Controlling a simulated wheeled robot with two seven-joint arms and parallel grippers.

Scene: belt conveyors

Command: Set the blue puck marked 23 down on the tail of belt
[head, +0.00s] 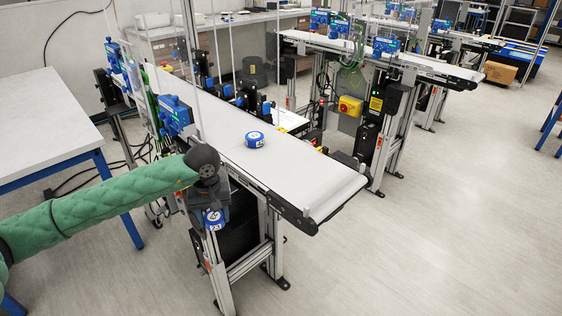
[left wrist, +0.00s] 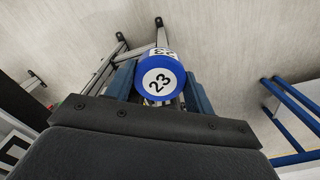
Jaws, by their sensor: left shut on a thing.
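The blue puck marked 23 (head: 214,219) has a white face with a black number. It also shows in the left wrist view (left wrist: 160,78), between the two blue fingers. My left gripper (head: 214,212) is shut on it and points down, beside the near left side of the belt. The puck hangs lower than the belt top, outside the frame. The white belt (head: 285,172) runs from the back left to a rounded end at the front right. My right gripper is not in view.
Another blue puck (head: 254,140) with a white top stands on the belt, its number too small to read. A blue sensor box (head: 175,116) stands at the belt's left edge. A table (head: 45,125) is at the left. The belt's front right stretch is clear.

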